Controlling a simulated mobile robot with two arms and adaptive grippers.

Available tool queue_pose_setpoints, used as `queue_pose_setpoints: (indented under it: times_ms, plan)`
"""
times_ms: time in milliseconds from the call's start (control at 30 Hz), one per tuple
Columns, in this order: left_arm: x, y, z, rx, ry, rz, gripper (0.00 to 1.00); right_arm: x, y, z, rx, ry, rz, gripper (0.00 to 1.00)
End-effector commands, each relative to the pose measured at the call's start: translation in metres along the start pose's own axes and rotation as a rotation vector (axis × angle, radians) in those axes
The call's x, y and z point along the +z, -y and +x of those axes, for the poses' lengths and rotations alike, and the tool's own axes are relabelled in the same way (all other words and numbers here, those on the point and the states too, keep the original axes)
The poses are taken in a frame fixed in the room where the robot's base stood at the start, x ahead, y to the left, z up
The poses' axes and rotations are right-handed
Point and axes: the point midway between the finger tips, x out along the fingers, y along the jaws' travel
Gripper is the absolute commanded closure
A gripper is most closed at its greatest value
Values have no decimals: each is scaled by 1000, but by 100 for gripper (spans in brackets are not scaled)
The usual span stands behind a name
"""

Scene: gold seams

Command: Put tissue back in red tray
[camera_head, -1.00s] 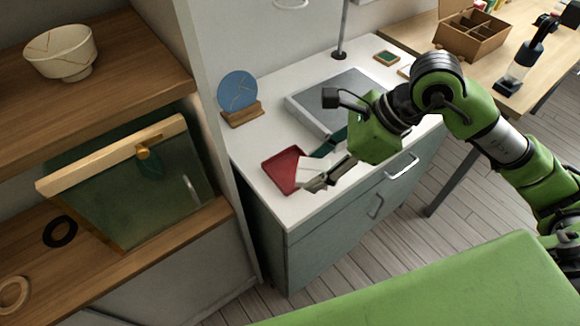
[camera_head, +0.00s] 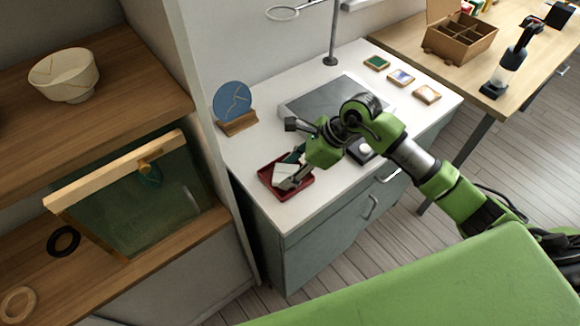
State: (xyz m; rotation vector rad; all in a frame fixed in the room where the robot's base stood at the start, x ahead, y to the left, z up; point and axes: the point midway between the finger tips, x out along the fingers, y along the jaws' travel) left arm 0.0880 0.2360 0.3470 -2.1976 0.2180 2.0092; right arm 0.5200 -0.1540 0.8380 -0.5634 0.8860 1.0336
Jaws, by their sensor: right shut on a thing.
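The red tray (camera_head: 268,178) lies near the front left corner of the white counter. The tissue (camera_head: 285,173) is a small white piece over the tray, at my right gripper's fingers. My right gripper (camera_head: 292,178) is shut on the tissue, low over the tray; I cannot tell whether the tissue touches the tray floor. Part of the tray is hidden by the gripper and tissue. My left gripper is not in view.
A grey panel (camera_head: 310,100) lies behind the arm. A blue disc on a wooden stand (camera_head: 235,127) is at the left. A small dark box with a white round top (camera_head: 364,149) sits right of the gripper. Small framed tiles (camera_head: 401,77) line the right edge.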

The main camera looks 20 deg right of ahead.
Motion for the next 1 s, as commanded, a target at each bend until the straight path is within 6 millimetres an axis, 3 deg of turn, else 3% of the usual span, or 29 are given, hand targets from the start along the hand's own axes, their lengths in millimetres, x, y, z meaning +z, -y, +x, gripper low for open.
queue_pose_setpoints:
  times_ms: [367,400,833,1000]
  plan:
    - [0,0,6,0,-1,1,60,-3,0,5,-1,1,-1,76]
    - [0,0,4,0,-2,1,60,-2,0,3,-1,1,-1,48]
    - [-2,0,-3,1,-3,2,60,2,0,-2,0,2,0,48]
    - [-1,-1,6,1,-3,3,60,-1,1,-30,-5,0,-3,48]
